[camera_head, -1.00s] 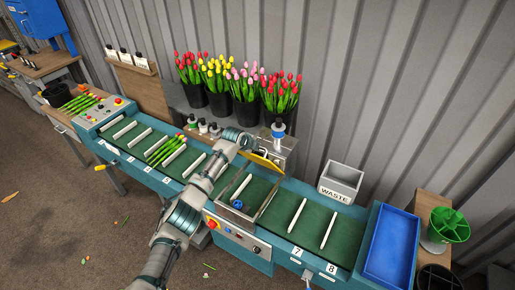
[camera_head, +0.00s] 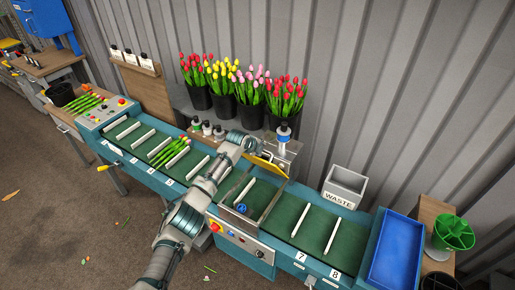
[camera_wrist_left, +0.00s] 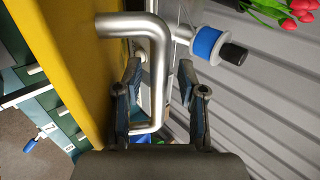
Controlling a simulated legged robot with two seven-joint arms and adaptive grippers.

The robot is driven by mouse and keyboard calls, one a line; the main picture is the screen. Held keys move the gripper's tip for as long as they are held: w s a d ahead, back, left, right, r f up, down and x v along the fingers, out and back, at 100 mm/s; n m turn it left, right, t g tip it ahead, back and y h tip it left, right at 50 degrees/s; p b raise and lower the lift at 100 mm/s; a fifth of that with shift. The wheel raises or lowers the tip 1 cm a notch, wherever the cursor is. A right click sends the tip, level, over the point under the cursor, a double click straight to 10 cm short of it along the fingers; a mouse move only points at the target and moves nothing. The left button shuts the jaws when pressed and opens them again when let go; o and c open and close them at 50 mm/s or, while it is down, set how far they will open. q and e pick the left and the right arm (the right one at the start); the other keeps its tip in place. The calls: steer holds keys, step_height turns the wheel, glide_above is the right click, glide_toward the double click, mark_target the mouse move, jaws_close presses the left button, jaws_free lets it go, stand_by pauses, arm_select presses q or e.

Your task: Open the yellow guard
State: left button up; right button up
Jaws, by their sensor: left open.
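The yellow guard (camera_head: 266,164) is over the conveyor machine, at the middle of the head view. Its yellow panel (camera_wrist_left: 65,65) fills the left of the left wrist view, with a bent silver handle (camera_wrist_left: 157,70) on it. My left gripper (camera_wrist_left: 160,80) is open, with the upright bar of the handle between its two fingers. The fingers do not look closed on the bar. My right gripper is not in view.
Black buckets of tulips (camera_head: 251,115) stand along the back. A waste bin (camera_head: 344,186) and a blue tray (camera_head: 395,248) are to the right.

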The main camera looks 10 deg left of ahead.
arm_select(q)
steer(key=shift+s+r, duration=0.3)
steer(key=shift+r, duration=0.1)
steer(key=v, duration=1.1)
steer(key=shift+a, duration=0.3)
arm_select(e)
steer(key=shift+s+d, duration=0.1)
arm_select(q)
steer(key=shift+d+f, duration=0.1)
steer(key=shift+d, duration=0.2)
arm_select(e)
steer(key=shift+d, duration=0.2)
